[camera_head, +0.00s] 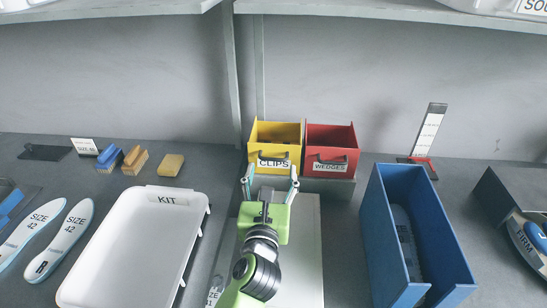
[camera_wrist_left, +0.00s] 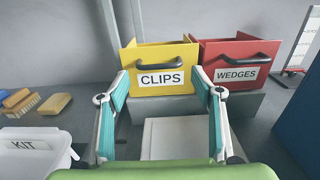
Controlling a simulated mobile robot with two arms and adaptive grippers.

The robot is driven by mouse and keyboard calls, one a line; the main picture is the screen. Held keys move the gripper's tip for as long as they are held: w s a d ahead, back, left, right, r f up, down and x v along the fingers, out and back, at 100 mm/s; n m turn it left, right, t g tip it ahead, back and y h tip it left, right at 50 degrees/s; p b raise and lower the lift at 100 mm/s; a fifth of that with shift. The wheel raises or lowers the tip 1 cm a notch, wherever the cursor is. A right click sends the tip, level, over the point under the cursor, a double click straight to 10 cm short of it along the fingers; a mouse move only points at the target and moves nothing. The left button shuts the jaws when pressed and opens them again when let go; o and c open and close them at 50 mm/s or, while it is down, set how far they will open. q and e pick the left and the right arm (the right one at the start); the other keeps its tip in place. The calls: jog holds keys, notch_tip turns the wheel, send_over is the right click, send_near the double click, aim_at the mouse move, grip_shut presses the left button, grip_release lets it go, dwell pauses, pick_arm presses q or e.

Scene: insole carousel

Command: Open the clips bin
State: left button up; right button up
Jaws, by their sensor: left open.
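The yellow clips bin (camera_head: 262,134) stands at the back middle, with a dark handle on its front above a white CLIPS label. It also shows in the left wrist view (camera_wrist_left: 186,53), with its front face toward me. My left gripper (camera_head: 271,172) is open and empty in front of the bin. In the left wrist view its fingers (camera_wrist_left: 160,85) stand at either side of the CLIPS label. Whether the fingertips touch the bin I cannot tell. My right gripper is not in view.
A red wedges bin (camera_head: 344,138) stands right beside the clips bin on a grey block (camera_head: 338,187). A white KIT tray (camera_head: 126,235) lies at the left and a tall blue box (camera_head: 378,235) at the right. Brushes (camera_head: 134,160) lie at the back left.

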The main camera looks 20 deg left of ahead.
aim_at(273, 159)
pick_arm(q)
jog(key=w, duration=0.2)
jog(key=w+a, duration=0.1)
jog(key=w, duration=0.2)
jog(key=shift+w+a+b, duration=0.1)
jog(key=shift+w+b, duration=0.2)
jog(key=shift+c, duration=0.2)
jog(key=c, duration=1.2)
